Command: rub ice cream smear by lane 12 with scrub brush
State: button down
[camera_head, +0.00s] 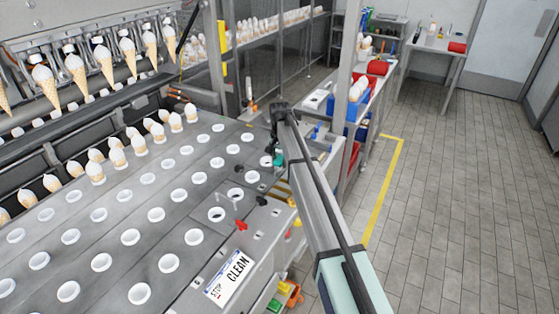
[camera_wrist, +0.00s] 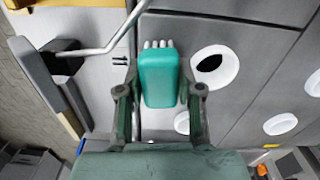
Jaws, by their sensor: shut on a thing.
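A teal scrub brush with pale bristles (camera_wrist: 161,76) is between the fingers of my gripper (camera_wrist: 160,92), which is shut on it. In the head view the brush (camera_head: 279,160) shows small below my gripper (camera_head: 278,148), over the right edge of the grey lane plate (camera_head: 185,213). White-rimmed cone holes lie just right of the brush in the wrist view. I cannot tell whether the bristles touch the plate. No ice cream smear can be made out, and no lane number is readable.
Ice cream cones (camera_head: 95,172) stand in holes at the left, with more hanging above. A red knob (camera_head: 240,226) and a "STOP CLEAN" sign (camera_head: 230,278) are on the near right edge. A bent metal rod (camera_wrist: 105,45) lies near the brush. Floor at right is clear.

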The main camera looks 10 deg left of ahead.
jog(key=r, duration=0.3)
jog(key=shift+w+d+p, duration=0.15)
jog(key=shift+w+p, duration=0.05)
jog(key=shift+p, duration=0.1)
jog(key=shift+r+p, duration=0.95)
jog(key=shift+r, duration=1.4)
